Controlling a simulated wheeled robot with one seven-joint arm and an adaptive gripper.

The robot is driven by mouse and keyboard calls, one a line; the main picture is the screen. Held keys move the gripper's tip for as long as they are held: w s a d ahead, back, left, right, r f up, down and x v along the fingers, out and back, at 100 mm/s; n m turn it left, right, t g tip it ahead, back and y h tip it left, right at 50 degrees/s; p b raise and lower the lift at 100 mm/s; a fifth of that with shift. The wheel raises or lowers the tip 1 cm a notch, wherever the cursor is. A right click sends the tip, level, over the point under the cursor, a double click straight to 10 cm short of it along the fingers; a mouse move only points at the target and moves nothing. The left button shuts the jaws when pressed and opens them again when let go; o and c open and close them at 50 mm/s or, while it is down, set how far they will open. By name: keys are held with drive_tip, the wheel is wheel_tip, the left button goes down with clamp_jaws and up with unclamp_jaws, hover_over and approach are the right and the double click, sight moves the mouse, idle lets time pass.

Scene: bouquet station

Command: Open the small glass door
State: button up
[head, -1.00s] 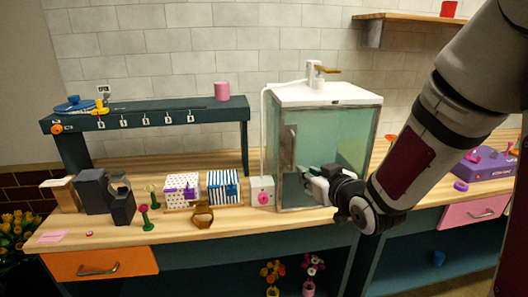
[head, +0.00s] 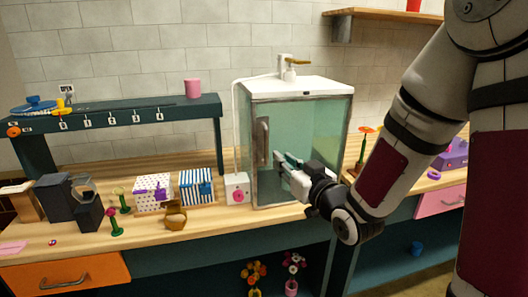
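The small glass door (head: 304,136) is the front of a white-topped glass cabinet (head: 296,87) on the wooden counter. The door looks shut, with a vertical metal handle (head: 263,141) near its left edge. My gripper (head: 278,163) is in front of the lower part of the door, just right of and below the handle. Its fingers point left toward the handle and look parted, with nothing seen between them. I cannot tell whether a fingertip touches the glass.
A white box with a pink dial (head: 237,189) stands left of the cabinet. Patterned boxes (head: 197,184) and a brown ring-shaped item (head: 176,217) are farther left. A red flower (head: 363,146) stands right of the cabinet. The counter's front edge is close below my gripper.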

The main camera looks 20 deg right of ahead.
sight(266, 161)
drive_tip(key=w, duration=0.3)
drive_tip(key=w+a+b, duration=0.1)
drive_tip(key=w, duration=0.3)
drive_tip(key=w+a+b, duration=0.1)
drive_tip(key=w, duration=0.3)
drive_tip(key=shift+a, duration=0.1)
clamp_jaws()
